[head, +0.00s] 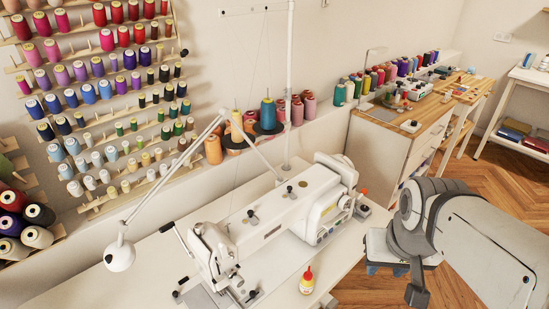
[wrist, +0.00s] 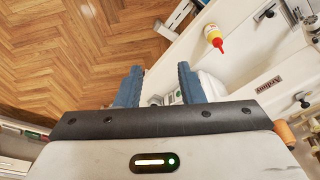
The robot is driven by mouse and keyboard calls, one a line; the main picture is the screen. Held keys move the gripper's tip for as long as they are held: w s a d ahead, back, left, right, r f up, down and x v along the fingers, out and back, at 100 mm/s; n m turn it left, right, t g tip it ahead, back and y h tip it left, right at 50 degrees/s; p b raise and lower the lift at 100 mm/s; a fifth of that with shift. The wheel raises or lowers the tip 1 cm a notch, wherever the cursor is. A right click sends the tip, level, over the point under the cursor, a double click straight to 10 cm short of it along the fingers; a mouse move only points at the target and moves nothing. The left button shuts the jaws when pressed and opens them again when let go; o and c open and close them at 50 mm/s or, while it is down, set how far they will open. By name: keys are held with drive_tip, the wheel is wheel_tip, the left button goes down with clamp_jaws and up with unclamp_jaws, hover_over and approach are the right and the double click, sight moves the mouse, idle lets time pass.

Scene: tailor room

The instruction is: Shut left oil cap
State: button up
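The white sewing machine (head: 268,218) stands on the white table in the head view. Two small dark parts show on its top: a left one (head: 252,216) and a right one (head: 290,190). They are too small to tell whether either is an oil cap standing open. My gripper (head: 388,269) hangs to the right of the machine, off the table's edge, clear of these parts. The wrist view shows my gripper (wrist: 160,86) with its two blue fingers apart and nothing held. Part of the machine (wrist: 268,84) shows at the right there.
A yellow and white bottle with a red tip (head: 306,281) stands on the table (head: 265,286) before the machine. A lamp (head: 120,254) reaches over the left side. Thread cones (head: 267,116) stand behind. Wooden floor (head: 355,293) lies open at the right.

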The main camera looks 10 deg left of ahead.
drive_tip(key=w+a+r+n+b, duration=0.2)
drive_tip(key=w+a+n+b, duration=0.25)
drive_tip(key=w+a, duration=0.2)
drive_tip(key=n+g+b, duration=0.3)
drive_tip(key=n+b, duration=0.3)
drive_tip(key=n, duration=0.6)
approach(250, 211)
drive_tip(key=shift+s+d+f, duration=0.15)
drive_tip(key=shift+d+f, duration=0.05)
drive_tip(key=shift+d, duration=0.05)
drive_tip(key=shift+a+f+n, duration=0.2)
drive_tip(key=shift+a+n, duration=0.05)
wheel_tip(250, 211, down, 7)
drive_tip(key=shift+f+b, duration=0.1)
drive_tip(key=shift+b, duration=0.65)
drive_tip(key=shift+c, duration=0.5)
